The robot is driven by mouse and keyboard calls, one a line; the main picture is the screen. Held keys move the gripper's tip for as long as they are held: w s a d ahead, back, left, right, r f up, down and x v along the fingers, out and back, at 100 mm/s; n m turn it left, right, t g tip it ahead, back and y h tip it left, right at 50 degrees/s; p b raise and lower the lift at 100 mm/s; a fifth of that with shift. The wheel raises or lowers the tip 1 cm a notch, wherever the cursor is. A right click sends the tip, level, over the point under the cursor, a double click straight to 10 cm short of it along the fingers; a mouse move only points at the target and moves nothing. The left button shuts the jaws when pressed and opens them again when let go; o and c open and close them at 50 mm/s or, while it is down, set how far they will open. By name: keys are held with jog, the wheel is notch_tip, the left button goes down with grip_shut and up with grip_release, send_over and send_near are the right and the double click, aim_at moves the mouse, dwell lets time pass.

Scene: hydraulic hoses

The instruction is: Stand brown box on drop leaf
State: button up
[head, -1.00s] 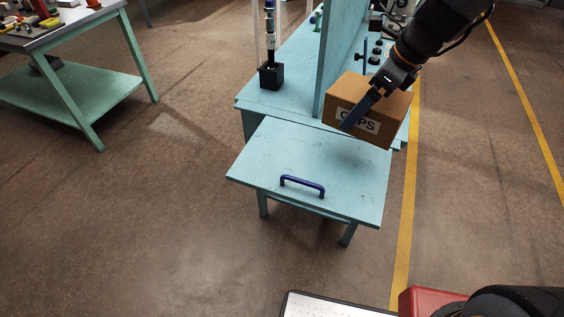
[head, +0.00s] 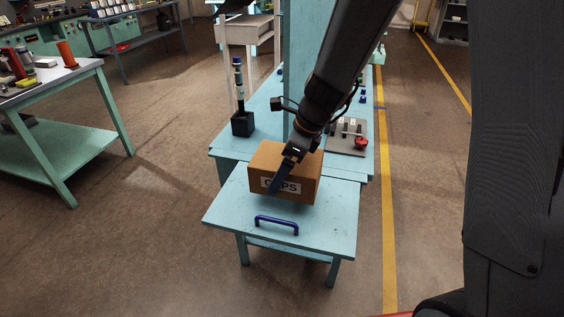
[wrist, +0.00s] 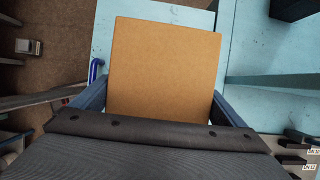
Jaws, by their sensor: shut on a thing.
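The brown box (head: 300,172), with a white label reading partly "C_PS", is at the far part of the light-blue drop leaf (head: 240,208) in the head view. My gripper (head: 284,176) is shut on the box, one dark finger across the label. The box looks upright and level. Whether its underside touches the leaf or hangs just above it, I cannot tell. In the wrist view the box's plain top (wrist: 163,70) fills the middle, with a finger at each side. The leaf is raised flat and carries a blue handle (head: 277,222) near its front edge.
Behind the leaf is the blue bench (head: 222,142) with an upright panel (head: 300,60). A black block holding a hose end (head: 242,123) stands at left, and a grey plate with a red knob (head: 350,140) at right. The leaf's front is clear.

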jog(key=shift+f, duration=2)
jog(key=shift+f, duration=0.1)
jog(key=o, duration=1.8)
jog(key=shift+f, duration=0.1)
jog(key=shift+c, duration=0.2)
jog(key=shift+d+r, duration=0.15)
jog(key=shift+r, duration=0.4)
jog(key=v, duration=1.1)
jog(key=shift+s+d, duration=0.1)
